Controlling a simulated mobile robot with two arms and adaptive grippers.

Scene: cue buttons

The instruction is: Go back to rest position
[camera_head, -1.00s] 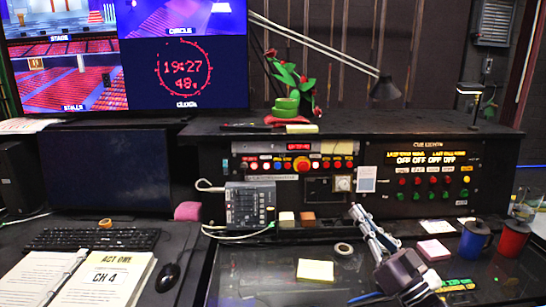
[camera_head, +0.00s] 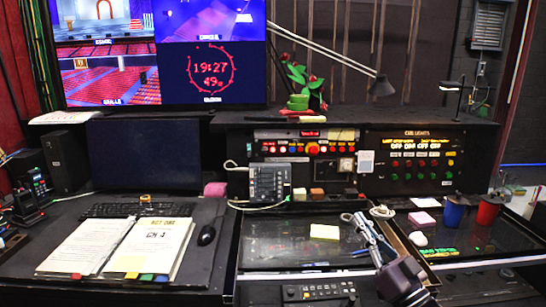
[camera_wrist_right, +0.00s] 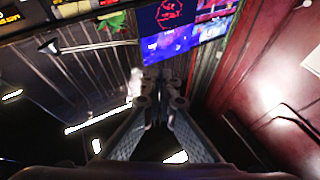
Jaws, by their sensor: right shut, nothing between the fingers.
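My right gripper (camera_head: 352,217) shows in the head view at the lower right, above the dark glossy desk surface in front of the cue panel. It is shut and empty, its fingertips pointing up and left. In the right wrist view the gripper (camera_wrist_right: 158,75) is also seen with its fingers together. The cue panel (camera_head: 412,150), with rows of coloured buttons, stands behind it, apart from the fingers. My left gripper is not in view.
An open script binder (camera_head: 115,246) and keyboard lie on the left desk. A yellow note pad (camera_head: 324,231) lies left of the gripper. Blue (camera_head: 453,212) and red (camera_head: 488,209) mugs stand at the right. Screens (camera_head: 160,50) are at the back.

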